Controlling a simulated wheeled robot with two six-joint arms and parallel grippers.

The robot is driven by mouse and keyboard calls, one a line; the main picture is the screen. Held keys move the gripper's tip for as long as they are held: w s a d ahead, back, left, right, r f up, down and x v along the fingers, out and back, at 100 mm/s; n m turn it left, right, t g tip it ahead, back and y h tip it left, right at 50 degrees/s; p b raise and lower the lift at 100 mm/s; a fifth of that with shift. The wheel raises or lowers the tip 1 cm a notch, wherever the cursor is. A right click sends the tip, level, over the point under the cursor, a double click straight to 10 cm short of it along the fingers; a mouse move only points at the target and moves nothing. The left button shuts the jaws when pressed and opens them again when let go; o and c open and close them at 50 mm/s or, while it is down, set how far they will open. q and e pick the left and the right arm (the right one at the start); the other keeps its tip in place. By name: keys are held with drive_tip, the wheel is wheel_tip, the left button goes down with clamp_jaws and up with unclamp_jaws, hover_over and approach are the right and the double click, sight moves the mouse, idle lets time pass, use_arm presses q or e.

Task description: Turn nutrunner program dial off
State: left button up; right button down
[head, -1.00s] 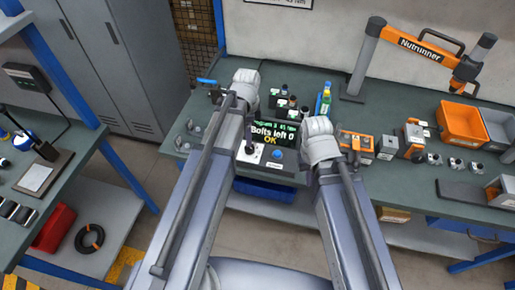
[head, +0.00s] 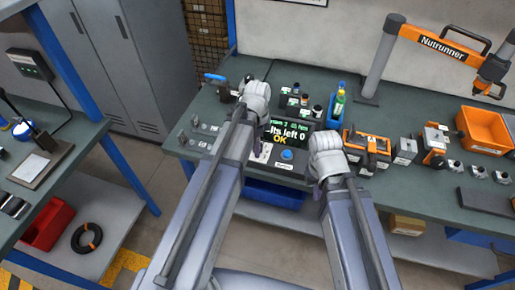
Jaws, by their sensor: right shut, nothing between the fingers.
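The nutrunner controller (head: 290,132) stands on the bench, and its screen reads "lts left 0" and "OK". The program dial is not clearly visible; my left forearm covers the left part of the panel. My right gripper (head: 317,186) is shut and empty, to the right of the controller's front; its fingers are mostly hidden behind my right wrist. My left wrist (head: 256,92) is at the controller's upper left, and its fingers cannot be made out.
The nutrunner arm (head: 435,40) and orange bin (head: 482,130) are further right. A blue-handled item (head: 215,77) lies at the back left.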

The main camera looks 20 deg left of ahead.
use_arm(q)
clamp_jaws()
idle(0.7)
